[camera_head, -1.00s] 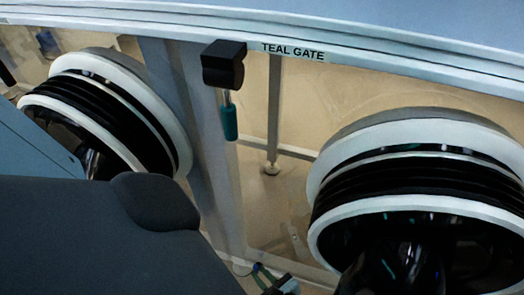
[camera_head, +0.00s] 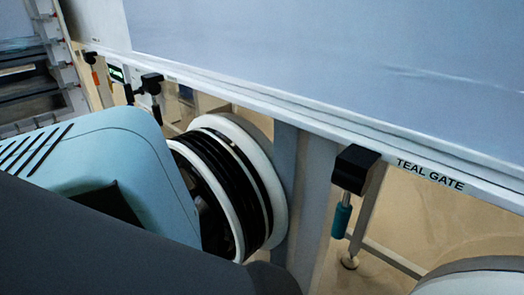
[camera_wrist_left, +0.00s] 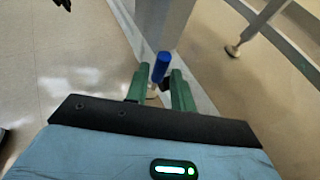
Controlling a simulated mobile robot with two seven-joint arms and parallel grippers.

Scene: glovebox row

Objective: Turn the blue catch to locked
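The blue catch (camera_wrist_left: 161,66) shows in the left wrist view as a short blue handle beside a pale upright post. My left gripper (camera_wrist_left: 159,82) has its two green fingers apart. The blue handle appears in the gap between the fingertips, with no clear contact; how deep it sits between them is hard to tell. The catch's mount is mostly hidden. In the head view I cannot make out the blue catch or my left gripper. My right gripper is in neither current view.
In the head view a teal catch (camera_head: 341,219) hangs from a black block beside the "TEAL GATE" label. A round glove port with black bellows (camera_head: 222,190) stands left of it. An orange catch (camera_head: 95,77) hangs farther left. Pale floor (camera_wrist_left: 75,65) lies open left of the post.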

